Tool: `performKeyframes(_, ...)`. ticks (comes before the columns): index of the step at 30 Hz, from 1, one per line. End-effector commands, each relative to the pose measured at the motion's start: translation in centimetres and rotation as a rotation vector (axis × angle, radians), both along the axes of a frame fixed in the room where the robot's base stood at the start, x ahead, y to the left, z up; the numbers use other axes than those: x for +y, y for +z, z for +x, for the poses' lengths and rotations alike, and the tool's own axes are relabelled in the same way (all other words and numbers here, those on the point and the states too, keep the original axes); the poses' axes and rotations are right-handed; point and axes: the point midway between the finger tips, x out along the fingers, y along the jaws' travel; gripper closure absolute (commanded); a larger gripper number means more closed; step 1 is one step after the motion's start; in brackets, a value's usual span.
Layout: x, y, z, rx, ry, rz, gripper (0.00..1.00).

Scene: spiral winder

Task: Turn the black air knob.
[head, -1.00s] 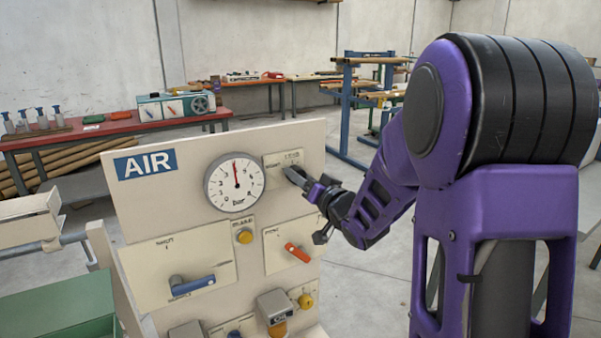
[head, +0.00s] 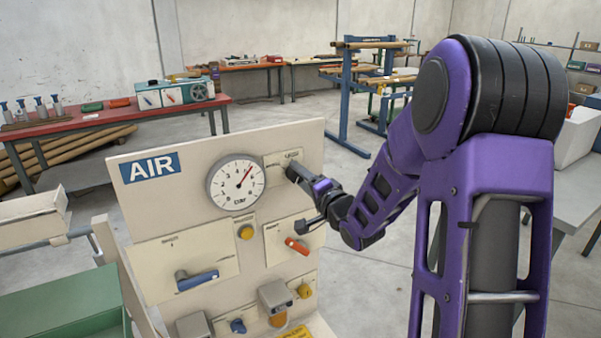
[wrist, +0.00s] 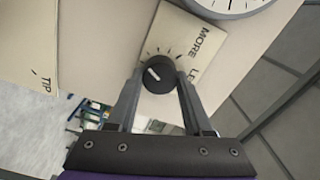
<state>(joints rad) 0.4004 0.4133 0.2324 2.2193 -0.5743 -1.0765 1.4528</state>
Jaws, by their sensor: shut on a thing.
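The black air knob (wrist: 157,74) is round with a white pointer line and sits on a cream plate with tick marks and the words MORE and LE. My gripper (wrist: 155,85) has one finger on each side of the knob and is shut on it. In the head view my gripper (head: 297,174) reaches the upper right of the panel and mostly hides the knob. The round white gauge (head: 236,183) beside it has a red needle pointing up and right.
The AIR panel (head: 220,145) also carries a blue lever (head: 198,281), an orange lever (head: 297,246) and yellow knobs (head: 246,232) below. A green box (head: 60,310) is at lower left. A red table (head: 150,117) stands behind. Open floor lies right of the panel.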

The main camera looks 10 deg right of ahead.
Motion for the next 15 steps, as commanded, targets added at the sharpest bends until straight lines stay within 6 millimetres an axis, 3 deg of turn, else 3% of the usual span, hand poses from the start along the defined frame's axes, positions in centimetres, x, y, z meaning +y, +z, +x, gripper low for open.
performKeyframes(15,0.01,0.38,0.13,0.005,0.0,0.047,1.0)
